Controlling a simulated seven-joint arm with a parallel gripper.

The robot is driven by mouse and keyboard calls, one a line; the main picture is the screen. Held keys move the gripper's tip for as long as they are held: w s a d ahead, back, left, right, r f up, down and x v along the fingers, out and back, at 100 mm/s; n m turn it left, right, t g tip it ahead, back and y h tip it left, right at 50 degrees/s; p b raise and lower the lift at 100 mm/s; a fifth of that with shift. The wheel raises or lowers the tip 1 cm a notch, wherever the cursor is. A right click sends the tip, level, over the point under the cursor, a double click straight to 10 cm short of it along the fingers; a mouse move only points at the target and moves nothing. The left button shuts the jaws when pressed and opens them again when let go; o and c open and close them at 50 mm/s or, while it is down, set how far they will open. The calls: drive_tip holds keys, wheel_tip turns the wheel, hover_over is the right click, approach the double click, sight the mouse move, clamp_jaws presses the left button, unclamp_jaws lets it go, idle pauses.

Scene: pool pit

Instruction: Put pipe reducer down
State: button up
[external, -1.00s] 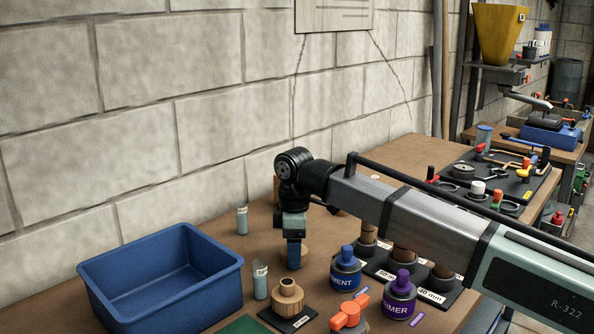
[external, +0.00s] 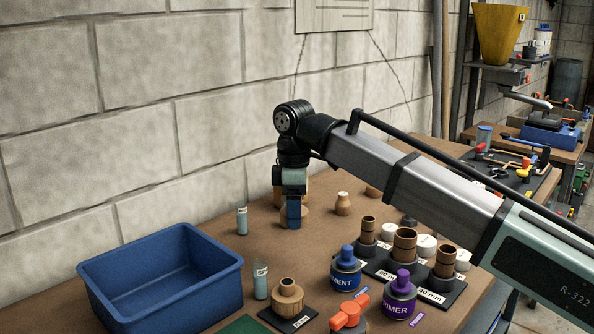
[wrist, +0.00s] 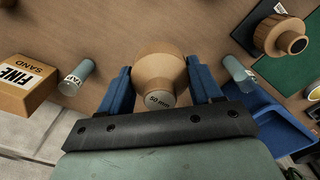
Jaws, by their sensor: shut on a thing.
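The pipe reducer (wrist: 160,72) is a tan, rounded wooden-looking piece with a narrower, printed end towards the wrist camera. My gripper (wrist: 158,88) is shut on it, with one blue finger on each side. In the external view my gripper (external: 294,212) points down over the far part of the bench, near the wall, and a blue finger covers part of the reducer (external: 284,218). I cannot tell whether its underside touches the bench.
A blue bin (external: 160,288) stands front left. A similar stepped piece (external: 288,300) sits on a black plate, near cement (external: 345,270) and primer (external: 399,300) cans. Bare bench lies around the reducer.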

drive_tip(key=w+d+m, duration=0.6)
drive_tip(key=w+d, duration=2.6)
drive_tip(key=w+d+n, duration=0.2)
drive_tip(key=w, duration=0.8)
drive_tip(key=shift+w+f+n, duration=0.1)
drive_tip(key=shift+f+n, duration=0.65)
drive_tip(key=shift+f, duration=0.85)
drive_tip(key=shift+w+f+n, duration=0.1)
drive_tip(key=shift+f+n, duration=0.6)
drive_tip(key=shift+f, duration=0.95)
drive_tip(key=shift+w+f+n, duration=0.1)
drive_tip(key=shift+f+n, duration=0.65)
drive_tip(key=shift+f, duration=0.85)
drive_tip(key=shift+f, duration=0.15)
drive_tip(key=o, duration=1.2)
drive_tip(key=shift+c, duration=0.2)
